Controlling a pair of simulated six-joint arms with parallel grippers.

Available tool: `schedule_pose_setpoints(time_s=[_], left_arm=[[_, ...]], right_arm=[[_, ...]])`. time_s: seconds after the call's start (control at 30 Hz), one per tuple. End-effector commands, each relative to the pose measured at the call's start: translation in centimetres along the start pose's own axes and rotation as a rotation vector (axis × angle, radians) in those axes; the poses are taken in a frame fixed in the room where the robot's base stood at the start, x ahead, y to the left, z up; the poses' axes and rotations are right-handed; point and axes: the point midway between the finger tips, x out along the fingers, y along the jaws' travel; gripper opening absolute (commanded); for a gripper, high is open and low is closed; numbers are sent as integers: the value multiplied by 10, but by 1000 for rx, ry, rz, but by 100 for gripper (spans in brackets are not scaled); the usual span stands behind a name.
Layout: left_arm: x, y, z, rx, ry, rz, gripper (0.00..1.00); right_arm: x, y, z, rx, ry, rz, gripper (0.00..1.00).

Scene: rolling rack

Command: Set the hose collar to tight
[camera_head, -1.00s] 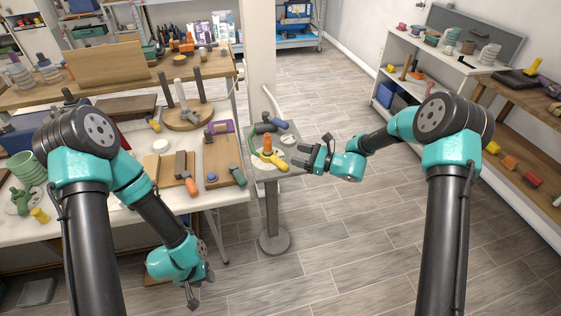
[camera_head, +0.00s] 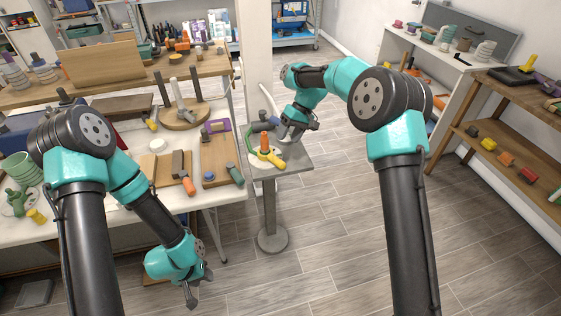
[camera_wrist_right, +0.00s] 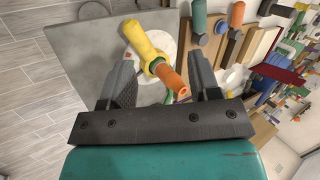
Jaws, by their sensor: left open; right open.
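A yellow piece with an arm, which looks like the hose collar (camera_head: 271,158), sits on a small grey pedestal table (camera_head: 300,158). An orange cylinder (camera_head: 264,141) stands at it, with a green curved hose (camera_head: 252,153) beside. In the right wrist view the yellow piece (camera_wrist_right: 147,40) and its orange end (camera_wrist_right: 172,82) lie over a white disc (camera_wrist_right: 134,52). My right gripper (camera_head: 289,137) is open above the pedestal table; its fingers (camera_wrist_right: 163,82) appear on either side of the orange end, but contact cannot be told. My left gripper (camera_head: 192,298) is open and empty, low in front of the workbench.
The white workbench (camera_head: 222,195) left of the pedestal carries boards with handled tools and a round wooden base with posts (camera_head: 182,117). Shelves with coloured blocks stand at the right (camera_head: 535,135). The floor right of the pedestal is clear.

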Motion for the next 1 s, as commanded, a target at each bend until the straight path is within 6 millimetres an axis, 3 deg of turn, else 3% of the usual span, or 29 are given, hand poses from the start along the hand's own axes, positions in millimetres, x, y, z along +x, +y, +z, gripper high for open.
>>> schedule_pose_setpoints(time_s=[0.2,0.33,0.73,1.0], left_arm=[[0,0,0,0,0,0,43],[0,0,0,0,0,0,43],[0,0,0,0,0,0,43],[0,0,0,0,0,0,43]], right_arm=[[-39,-6,-20,-211,-29,241,56],[-48,-6,-23,-247,-37,288,56],[-45,-5,-23,-247,-38,289,56],[-18,3,-22,-246,-40,287,56]])
